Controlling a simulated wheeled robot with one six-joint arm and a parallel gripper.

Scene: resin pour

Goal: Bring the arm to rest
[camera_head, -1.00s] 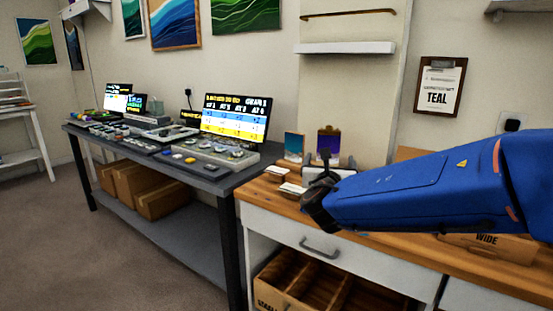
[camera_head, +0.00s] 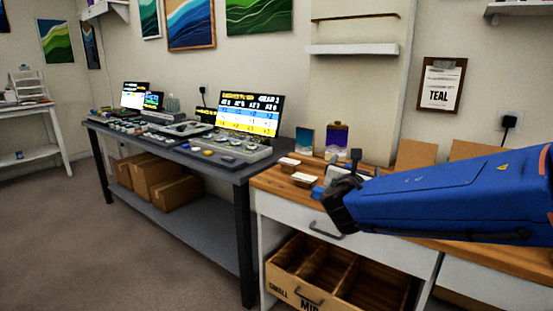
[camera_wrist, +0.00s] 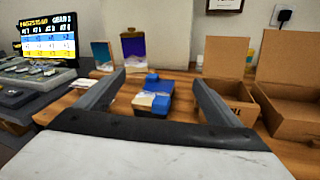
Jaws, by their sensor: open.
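My blue arm reaches in from the right in the head view, above the wooden counter (camera_head: 277,184). My gripper (camera_wrist: 160,82) shows in the wrist view with its two grey fingers spread apart and nothing between them. Beyond and below the fingers, a blue item with a pale part (camera_wrist: 153,97) lies on the counter, apart from the gripper. In the head view the arm's dark wrist hides part of the counter and most of the fingers.
An open drawer (camera_head: 283,272) with compartments juts out below the counter. Open cardboard boxes (camera_wrist: 285,90) stand at the right in the wrist view. A dark bench (camera_head: 205,160) with control panels and a screen (camera_head: 250,113) adjoins at left. The floor (camera_head: 60,230) in front is clear.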

